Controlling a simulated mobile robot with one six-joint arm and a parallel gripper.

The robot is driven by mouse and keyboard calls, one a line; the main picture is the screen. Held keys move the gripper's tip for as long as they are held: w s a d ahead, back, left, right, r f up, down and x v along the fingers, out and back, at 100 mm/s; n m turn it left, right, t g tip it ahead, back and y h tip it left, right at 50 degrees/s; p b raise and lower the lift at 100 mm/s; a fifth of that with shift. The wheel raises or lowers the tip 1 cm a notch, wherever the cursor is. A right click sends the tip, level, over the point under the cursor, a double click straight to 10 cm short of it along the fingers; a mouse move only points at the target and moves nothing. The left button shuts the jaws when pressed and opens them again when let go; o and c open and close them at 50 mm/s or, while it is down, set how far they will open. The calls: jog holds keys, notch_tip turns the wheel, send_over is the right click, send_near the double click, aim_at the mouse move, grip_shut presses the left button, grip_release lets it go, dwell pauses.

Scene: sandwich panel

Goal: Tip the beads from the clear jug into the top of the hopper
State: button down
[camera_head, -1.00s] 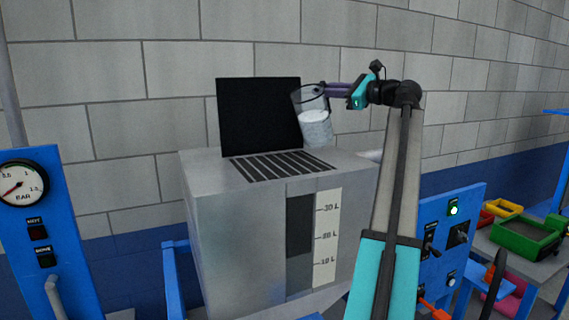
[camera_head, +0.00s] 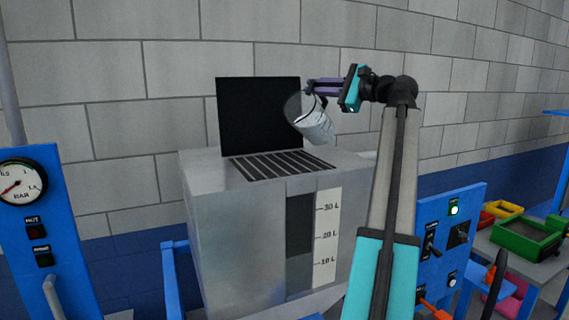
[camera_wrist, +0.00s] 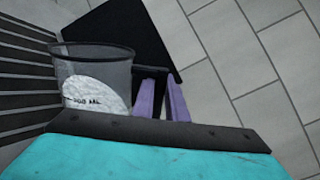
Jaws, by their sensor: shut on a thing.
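The clear jug (camera_head: 312,120) holds white beads and is tilted with its mouth toward the upper left, above the right part of the hopper's top. My gripper (camera_head: 312,87) is shut on the jug's handle. In the wrist view the jug (camera_wrist: 95,72) shows with the beads lying against its lower side, beside my gripper's purple fingers (camera_wrist: 163,98). The hopper (camera_head: 235,220) is a grey metal box with a slotted grate (camera_head: 280,165) on top and a raised black lid (camera_head: 260,115) behind it. I see no beads falling.
A level window (camera_head: 300,235) with a litre scale is on the hopper's front. A blue gauge panel (camera_head: 45,220) stands left. A blue control panel (camera_head: 450,245) stands right, with a green bin (camera_head: 525,238) on a table beyond. A block wall is behind.

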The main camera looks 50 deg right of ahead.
aim_at(309, 88)
jog(key=shift+a+f, duration=0.1)
jog(key=shift+a, duration=0.05)
jog(key=shift+s+a+n, duration=0.1)
jog(key=shift+a+n, duration=0.7)
jog(key=shift+n, duration=0.2)
jog(key=shift+s+a+n, duration=0.1)
jog(key=shift+a+n, duration=0.7)
jog(key=shift+a, duration=0.15)
jog(key=shift+s+a+r+n+b, duration=0.1)
jog(key=shift+a+r+n+b, duration=0.15)
jog(key=shift+a+b, duration=0.3)
jog(key=shift+s+a+r+n+b, duration=0.1)
jog(key=shift+a+n+b, duration=0.25)
jog(key=shift+a+b, duration=0.2)
jog(key=shift+a+r+n+b, duration=0.2)
jog(key=shift+a+n+b, duration=0.1)
jog(key=shift+a+b, duration=0.25)
jog(key=shift+s+a+r+n+b, duration=0.15)
jog(key=shift+a+r+n+b, duration=0.15)
jog(key=shift+a+n+b, duration=0.75)
jog(key=shift+s+a+r+n+b, duration=0.1)
jog(key=shift+a+r+n+b, duration=0.3)
jog(key=shift+b, duration=1.15)
jog(key=shift+a+n, duration=0.35)
jog(key=shift+a, duration=0.4)
jog(key=shift+s+a+r+n+p, duration=0.1)
jog(key=shift+s+a+n+p, duration=0.1)
jog(key=shift+a+n+p, duration=0.8)
